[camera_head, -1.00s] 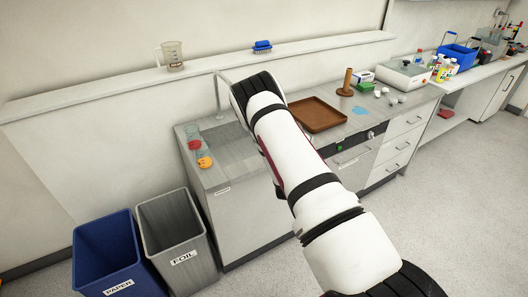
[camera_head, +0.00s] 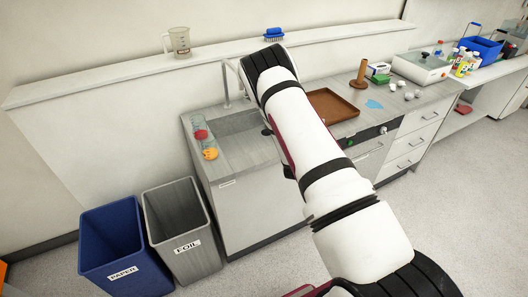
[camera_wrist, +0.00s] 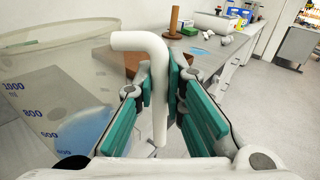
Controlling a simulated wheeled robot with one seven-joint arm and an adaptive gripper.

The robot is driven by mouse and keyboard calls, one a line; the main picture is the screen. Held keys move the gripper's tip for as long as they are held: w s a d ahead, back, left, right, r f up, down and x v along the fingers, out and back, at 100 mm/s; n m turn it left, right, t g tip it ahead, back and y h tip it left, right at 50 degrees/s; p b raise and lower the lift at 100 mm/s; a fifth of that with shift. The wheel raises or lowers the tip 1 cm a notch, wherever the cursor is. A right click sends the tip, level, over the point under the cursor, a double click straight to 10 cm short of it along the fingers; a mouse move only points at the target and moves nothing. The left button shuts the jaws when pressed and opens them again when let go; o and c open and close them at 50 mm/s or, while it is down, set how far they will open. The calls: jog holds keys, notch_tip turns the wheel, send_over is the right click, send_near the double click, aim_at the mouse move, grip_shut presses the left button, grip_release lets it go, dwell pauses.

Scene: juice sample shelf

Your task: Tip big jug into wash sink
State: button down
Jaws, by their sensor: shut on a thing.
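In the wrist view my gripper (camera_wrist: 165,82) is shut on the white handle of the big jug (camera_wrist: 40,105). The jug is a clear vessel with blue volume marks, filling the left of that view. A blue patch shows through its lower wall; I cannot tell whether it is liquid. The jug's tilt is unclear. In the head view the wash sink (camera_head: 236,122) is a grey basin in the counter, with a tall tap (camera_head: 226,85) behind it. My arm covers the sink's right side and hides the gripper and held jug there.
A smaller jug (camera_head: 179,42) and a blue brush (camera_head: 273,34) stand on the ledge. A brown tray (camera_head: 333,104) is to the right. Paper (camera_head: 112,245) and foil (camera_head: 183,230) bins stand on the floor.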

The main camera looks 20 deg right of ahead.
jog(key=shift+w+r, duration=0.15)
jog(key=shift+r, duration=0.4)
jog(key=shift+w+a+r+n+g, duration=0.2)
jog(key=shift+w+a+r+n, duration=0.3)
jog(key=shift+w+n, duration=0.3)
jog(key=shift+w+a+r+n+g, duration=0.2)
jog(key=shift+w+a+r+n, duration=0.25)
jog(key=shift+n, duration=0.55)
jog(key=shift+w+a+r+n+b, duration=0.1)
jog(key=shift+w+a+n+b, duration=0.2)
jog(key=shift+w, duration=0.35)
jog(key=shift+w+a+n+b, duration=0.1)
jog(key=shift+w+n+b, duration=0.3)
jog(key=shift+w, duration=0.2)
jog(key=shift+w+a+r+n+g+b, duration=0.15)
jog(key=shift+w+r+n+g+b, duration=0.2)
jog(key=shift+b, duration=0.2)
jog(key=shift+w+a+r+n+b, duration=0.1)
jog(key=shift+w+a+n+b, duration=0.2)
jog(key=shift+w+n+b, duration=0.2)
jog(key=shift+w+a+r+n+b, duration=0.25)
jog(key=shift+n+b, duration=0.2)
jog(key=shift+b, duration=0.3)
jog(key=shift+s+d+r, duration=0.1)
jog(key=shift+s+r, duration=0.05)
jog(key=shift+s, duration=0.05)
jog(key=shift+w, duration=0.3)
jog(key=shift+n, duration=0.3)
